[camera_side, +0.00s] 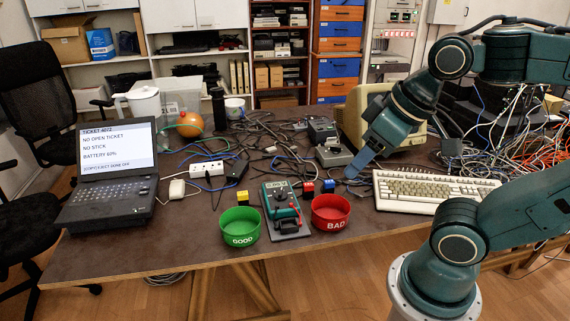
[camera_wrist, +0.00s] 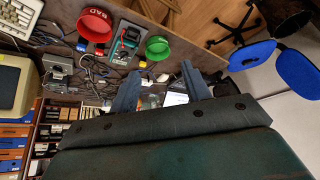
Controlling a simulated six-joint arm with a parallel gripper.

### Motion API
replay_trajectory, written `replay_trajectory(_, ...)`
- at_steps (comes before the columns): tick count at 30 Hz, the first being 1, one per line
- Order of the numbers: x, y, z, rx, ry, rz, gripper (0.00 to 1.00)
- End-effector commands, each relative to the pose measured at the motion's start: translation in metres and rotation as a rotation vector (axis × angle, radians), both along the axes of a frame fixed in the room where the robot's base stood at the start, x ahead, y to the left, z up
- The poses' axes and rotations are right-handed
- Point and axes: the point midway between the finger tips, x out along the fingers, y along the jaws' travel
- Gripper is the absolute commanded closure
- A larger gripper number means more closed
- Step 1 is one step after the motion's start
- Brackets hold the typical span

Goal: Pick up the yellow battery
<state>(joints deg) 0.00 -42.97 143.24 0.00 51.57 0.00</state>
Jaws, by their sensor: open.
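The yellow battery (camera_side: 242,198) is a small yellow block standing on the dark table, just behind the green GOOD bowl (camera_side: 240,226) and left of the tester (camera_side: 286,208). In the wrist view the yellow battery (camera_wrist: 142,64) shows small, near the tester (camera_wrist: 128,40) and beyond my fingers. My gripper (camera_side: 356,166) is above the table behind the red BAD bowl (camera_side: 330,212), well to the right of the yellow battery. In the wrist view my gripper (camera_wrist: 158,76) has its two fingers spread apart with nothing between them.
A red block (camera_side: 308,187) and a blue block (camera_side: 328,186) stand behind the red bowl. A laptop (camera_side: 112,172) is at the left, a power strip (camera_side: 207,168) and tangled cables lie behind. A keyboard (camera_side: 430,190) lies to the right. The front table strip is clear.

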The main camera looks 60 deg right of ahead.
Motion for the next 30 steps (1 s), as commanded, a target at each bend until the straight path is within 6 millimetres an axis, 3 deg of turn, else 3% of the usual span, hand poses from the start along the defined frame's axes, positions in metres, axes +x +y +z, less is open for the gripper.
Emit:
replay_trajectory(5, 0.004, 0.000, 0.002, -0.004, 0.003, 0.008, 0.53)
replay_trajectory(11, 0.025, -0.001, 0.009, -0.019, 0.022, 0.046, 0.53)
replay_trajectory(20, 0.085, -0.007, 0.020, -0.051, 0.061, 0.155, 0.53)
replay_trajectory(30, 0.162, -0.026, 0.012, -0.075, 0.100, 0.290, 0.53)
